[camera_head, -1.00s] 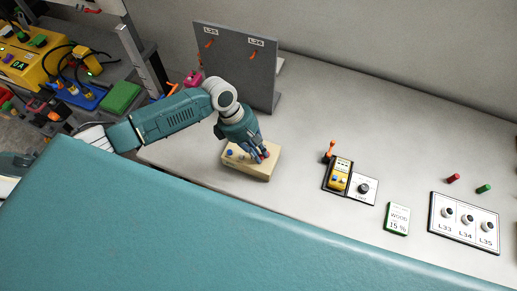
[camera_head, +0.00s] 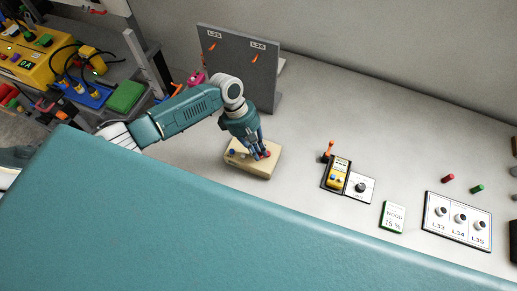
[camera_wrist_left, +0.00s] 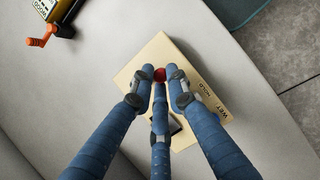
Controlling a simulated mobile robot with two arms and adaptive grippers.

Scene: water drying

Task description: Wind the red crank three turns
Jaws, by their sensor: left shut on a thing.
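My left gripper (camera_head: 261,154) reaches down over the right part of the box. Its blue fingers (camera_wrist_left: 160,80) are closed around the red knob in the left wrist view. The fingers and palm hide most of the crank and the middle of the box. My right gripper is not in view.
A grey upright panel (camera_head: 238,70) stands behind my left arm. To the right are a yellow meter (camera_head: 338,174) with an orange lever (camera_head: 329,150), a dial plate (camera_head: 360,187), a green-edged card (camera_head: 393,217) and a white panel (camera_head: 457,221). The bench between is clear.

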